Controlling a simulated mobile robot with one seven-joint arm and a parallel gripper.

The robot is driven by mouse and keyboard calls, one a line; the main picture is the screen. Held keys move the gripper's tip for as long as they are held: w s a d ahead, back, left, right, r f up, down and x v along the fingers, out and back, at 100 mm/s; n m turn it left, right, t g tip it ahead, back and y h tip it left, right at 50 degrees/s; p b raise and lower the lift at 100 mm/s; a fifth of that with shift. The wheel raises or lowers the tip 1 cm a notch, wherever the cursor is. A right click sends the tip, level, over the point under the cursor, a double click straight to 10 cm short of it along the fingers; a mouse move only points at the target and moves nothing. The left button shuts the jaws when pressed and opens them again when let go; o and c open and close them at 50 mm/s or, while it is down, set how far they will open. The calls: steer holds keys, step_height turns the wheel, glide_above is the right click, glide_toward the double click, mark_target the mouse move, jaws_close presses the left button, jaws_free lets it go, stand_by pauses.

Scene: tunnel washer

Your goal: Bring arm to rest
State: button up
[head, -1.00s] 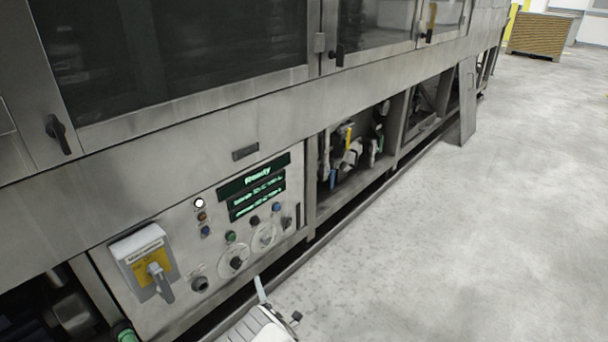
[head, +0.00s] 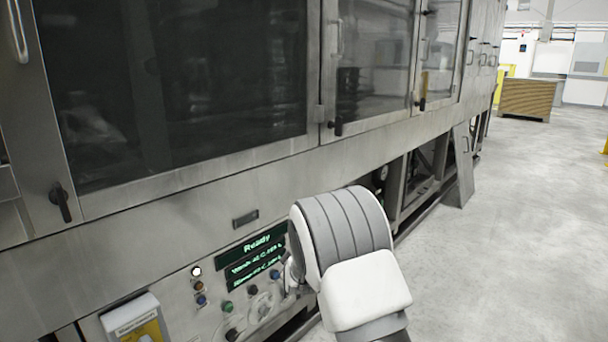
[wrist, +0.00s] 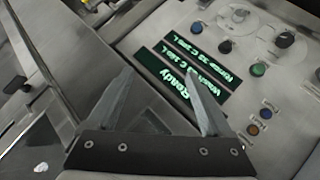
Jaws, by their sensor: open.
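In the wrist view my gripper (wrist: 158,100) is open, its two fingers apart with nothing between them. Behind the fingers is the washer's control panel (wrist: 240,55), with a green-lit display (wrist: 185,75) reading "Ready" and several coloured buttons. In the head view my arm (head: 345,240) is raised in front of the washer and covers the right part of the panel. The display (head: 255,258) also shows there, left of the arm. The gripper itself is hidden in the head view.
The tunnel washer (head: 190,180) fills the left, with glass doors and dark handles (head: 60,203). An open lower bay with a leaning metal plate (head: 461,165) lies beyond the arm. Clear floor (head: 510,230) is at right. A wooden crate (head: 525,100) stands far back.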

steer(key=s+d+r+m+g, duration=0.25)
steer(key=s+d+r, duration=0.25)
steer(key=s+r, duration=0.35)
steer(key=s+d+r+m+g, duration=0.1)
steer(key=s+d+r+m, duration=0.3)
steer(key=s+r, duration=0.45)
steer(key=s+d+m+g+h, duration=0.15)
steer(key=s+d, duration=0.25)
steer(key=s, duration=1)
steer(key=s+d+m+g, duration=0.2)
steer(key=s+d, duration=0.2)
steer(key=s, duration=1)
step_height(320, 180, up, 29)
steer(key=p, duration=2.8)
steer(key=shift+s+m, duration=0.2)
steer(key=shift+m, duration=0.1)
steer(key=shift+a, duration=0.15)
